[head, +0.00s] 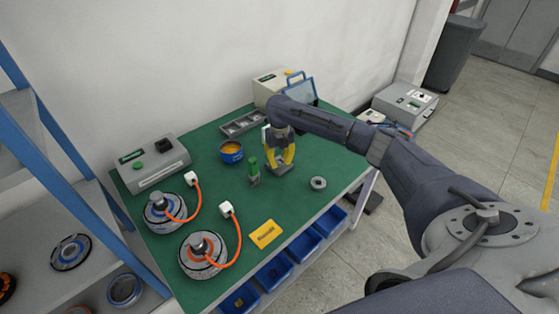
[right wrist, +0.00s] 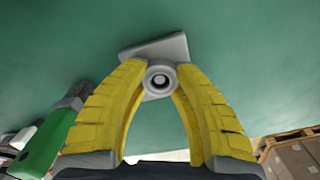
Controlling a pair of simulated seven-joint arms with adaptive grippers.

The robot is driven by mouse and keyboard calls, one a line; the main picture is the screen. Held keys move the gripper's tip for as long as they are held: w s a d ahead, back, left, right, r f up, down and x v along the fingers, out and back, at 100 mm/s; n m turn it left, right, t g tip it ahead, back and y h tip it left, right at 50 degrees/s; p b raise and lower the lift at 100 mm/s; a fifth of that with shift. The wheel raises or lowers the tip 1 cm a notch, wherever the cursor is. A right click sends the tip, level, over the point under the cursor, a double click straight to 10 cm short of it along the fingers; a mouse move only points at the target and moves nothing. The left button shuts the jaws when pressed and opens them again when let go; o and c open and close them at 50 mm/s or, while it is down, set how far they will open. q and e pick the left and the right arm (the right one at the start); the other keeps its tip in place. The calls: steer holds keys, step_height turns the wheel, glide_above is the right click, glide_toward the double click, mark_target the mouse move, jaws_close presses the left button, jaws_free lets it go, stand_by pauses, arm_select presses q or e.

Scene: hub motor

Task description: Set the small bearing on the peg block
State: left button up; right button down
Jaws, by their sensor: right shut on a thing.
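My right gripper (head: 281,163), with yellow fingers, points down over the green table. In the right wrist view its fingertips (right wrist: 159,82) are shut on the small bearing (right wrist: 159,77), a small grey ring with a light centre. The grey peg block (right wrist: 158,49) shows directly behind the bearing in that view, partly covered by it and the fingers. I cannot tell whether the bearing is around the peg or just above it. In the head view the fingers hide the bearing. My left gripper is not in view.
A larger metal ring (head: 318,183) lies to the right. An orange-filled blue bowl (head: 231,152), a grey tray (head: 242,123), two motors with orange cables (head: 201,254) and a yellow card (head: 265,234) are on the table.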

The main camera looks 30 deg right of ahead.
steer(key=c, duration=1.1)
jaws_free()
step_height(320, 180, up, 12)
steer(key=shift+r, duration=0.1)
